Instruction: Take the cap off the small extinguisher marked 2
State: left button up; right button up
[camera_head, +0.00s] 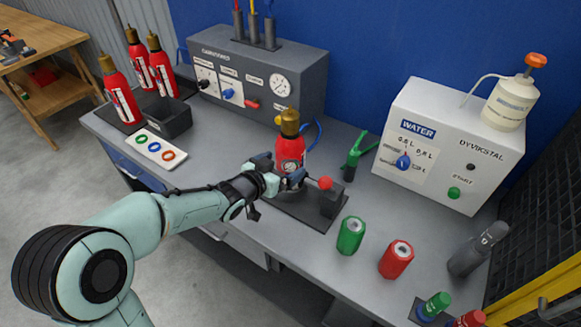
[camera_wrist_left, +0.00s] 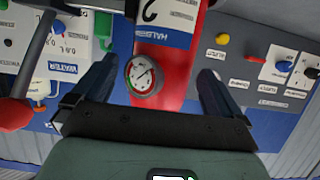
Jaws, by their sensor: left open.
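A small red extinguisher (camera_head: 289,148) with a brass-coloured cap (camera_head: 290,122) stands upright in a dark holder (camera_head: 300,208) on the bench. In the left wrist view its red body (camera_wrist_left: 178,85) bears a 2 and a round gauge (camera_wrist_left: 144,75). The cap is outside that view. My left gripper (camera_head: 279,178) is open at the lower body, below the cap. In the left wrist view its fingers (camera_wrist_left: 157,78) lie one on each side of the body, with gaps showing; how far they reach around it I cannot tell. My right gripper is not in view.
A red-knobbed lever (camera_head: 325,183) is close right of my gripper. A grey control box (camera_head: 300,75) stands behind, a white water unit (camera_head: 460,130) at right. Green (camera_head: 351,235) and red (camera_head: 396,259) cans stand at front right. Several red extinguishers (camera_head: 120,95) stand at back left.

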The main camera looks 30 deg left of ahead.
pick_arm(q)
jog(key=b+x, duration=0.1)
jog(key=x, duration=0.4)
jog(key=shift+s+a+f+b, duration=0.1)
jog(key=shift+a+f+b, duration=0.05)
jog(key=shift+f+b, duration=0.2)
jog(key=shift+w, duration=0.3)
jog(key=c, duration=1.7)
jog(key=shift+w+r, duration=0.1)
jog(key=shift+r, duration=0.25)
jog(key=shift+c, duration=0.8)
